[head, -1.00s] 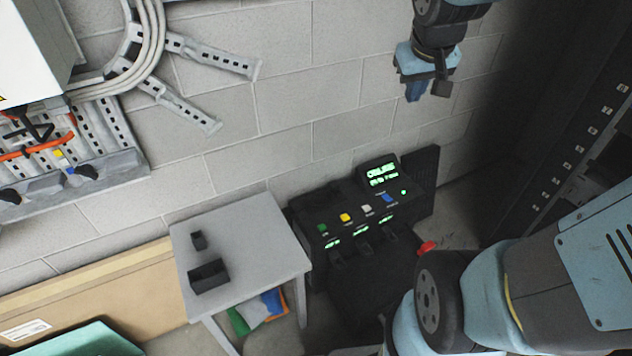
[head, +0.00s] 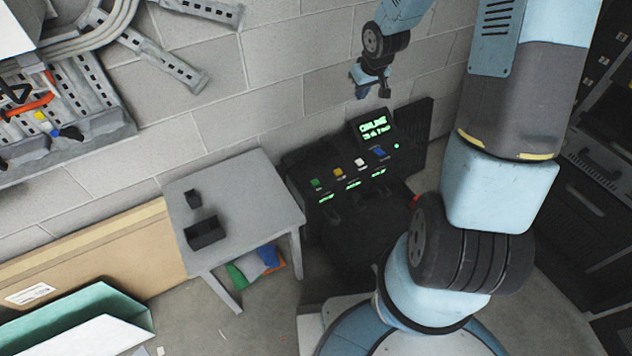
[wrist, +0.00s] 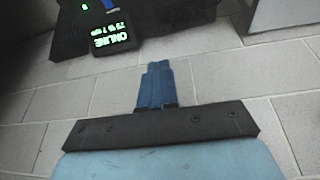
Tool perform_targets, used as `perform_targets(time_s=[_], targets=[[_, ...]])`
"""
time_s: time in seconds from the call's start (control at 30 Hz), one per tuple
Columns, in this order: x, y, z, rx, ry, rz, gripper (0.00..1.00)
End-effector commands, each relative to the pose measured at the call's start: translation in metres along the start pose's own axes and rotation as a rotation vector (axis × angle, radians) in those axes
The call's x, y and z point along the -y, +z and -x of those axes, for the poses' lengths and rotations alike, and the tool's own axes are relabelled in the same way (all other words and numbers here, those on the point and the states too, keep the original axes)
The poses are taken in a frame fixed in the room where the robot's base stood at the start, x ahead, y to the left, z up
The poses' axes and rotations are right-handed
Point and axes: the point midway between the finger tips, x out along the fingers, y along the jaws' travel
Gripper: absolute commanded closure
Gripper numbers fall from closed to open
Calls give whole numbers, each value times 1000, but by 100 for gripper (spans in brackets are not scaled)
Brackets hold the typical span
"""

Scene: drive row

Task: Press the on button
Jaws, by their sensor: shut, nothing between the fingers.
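The black control console (head: 350,195) stands against the wall. A row of buttons runs along its top: green (head: 316,183), yellow (head: 338,172), white (head: 361,162) and blue (head: 380,152). Labels near the buttons are too small to read, so I cannot tell which is the on button. My gripper (head: 361,94) is above the display, apart from the console. In the wrist view its blue fingers (wrist: 156,68) are together and empty, with wall behind them.
A grey table (head: 240,190) with a small dark block (head: 192,198) and an open dark box (head: 205,232) stands left of the console. A dark rack (head: 600,130) is at the right. A cardboard sheet (head: 100,250) leans on the wall.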

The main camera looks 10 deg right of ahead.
Motion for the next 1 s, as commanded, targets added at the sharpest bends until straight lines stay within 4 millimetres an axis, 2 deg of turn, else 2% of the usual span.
perform_targets(time_s=[0.03, 0.1, 0.5, 0.8, 1.0], targets=[[2, 3, -18, 3, -24, 0, 100], [6, 4, -40, -4, -55, 3, 100], [45, 22, -154, -69, -255, -23, 100], [88, 41, -223, -147, -416, -94, 100], [114, 50, -253, -203, -502, -151, 100]])
